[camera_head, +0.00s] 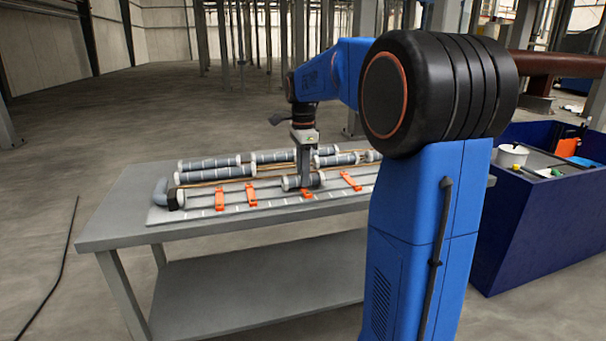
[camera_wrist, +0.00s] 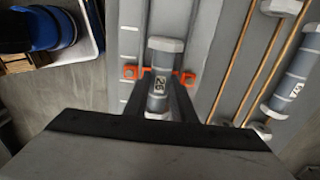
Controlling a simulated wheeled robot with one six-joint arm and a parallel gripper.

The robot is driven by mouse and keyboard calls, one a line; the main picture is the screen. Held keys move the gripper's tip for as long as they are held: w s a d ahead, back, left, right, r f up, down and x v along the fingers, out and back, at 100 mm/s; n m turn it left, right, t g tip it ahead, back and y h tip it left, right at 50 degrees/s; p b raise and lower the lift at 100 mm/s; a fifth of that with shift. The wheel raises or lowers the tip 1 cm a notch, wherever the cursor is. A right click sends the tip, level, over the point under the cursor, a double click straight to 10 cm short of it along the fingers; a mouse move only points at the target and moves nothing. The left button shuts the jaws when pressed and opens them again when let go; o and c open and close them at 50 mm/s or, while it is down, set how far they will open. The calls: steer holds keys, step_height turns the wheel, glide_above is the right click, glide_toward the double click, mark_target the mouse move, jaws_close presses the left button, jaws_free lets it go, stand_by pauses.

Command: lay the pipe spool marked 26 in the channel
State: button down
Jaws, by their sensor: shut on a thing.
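The pipe spool marked 26 (camera_wrist: 158,88) is a short grey cylinder with pale hexagonal end collars. My gripper (camera_wrist: 161,97) is shut around its middle, one finger on each side; the number faces the wrist camera. In the head view, my gripper (camera_head: 305,184) points straight down over the front part of the bench, and the spool (camera_head: 290,183) lies level at its fingertips. The channel (camera_head: 232,201) is the long grey strip along the board's front, crossed by orange clips. I cannot tell whether the spool touches the channel floor.
Orange clips (camera_head: 220,200) (camera_head: 351,181) stand along the board. Several other spools (camera_head: 209,163) and copper-coloured rods lie behind. A dark blue bin (camera_head: 530,205) stands right. In the wrist view, another spool (camera_wrist: 292,80) lies right.

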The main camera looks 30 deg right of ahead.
steer(key=c, duration=1.4)
jaws_free()
steer(key=shift+r, duration=0.1)
step_height(320, 180, up, 17)
steer(key=s+a+f+n+t, duration=0.1)
steer(key=s+a+f+n, duration=0.4)
steer(key=s+f+n, duration=0.2)
steer(key=s+a+f+n+t, duration=0.2)
steer(key=s+a+f+n, duration=0.3)
steer(key=s+f, duration=0.6)
steer(key=s+a+f+n+t, duration=0.1)
steer(key=s+a+f+n, duration=0.4)
steer(key=s+f+n, duration=0.4)
steer(key=s, duration=0.3)
steer(key=shift+a+f+t, duration=0.15)
steer(key=shift+a+t, duration=0.25)
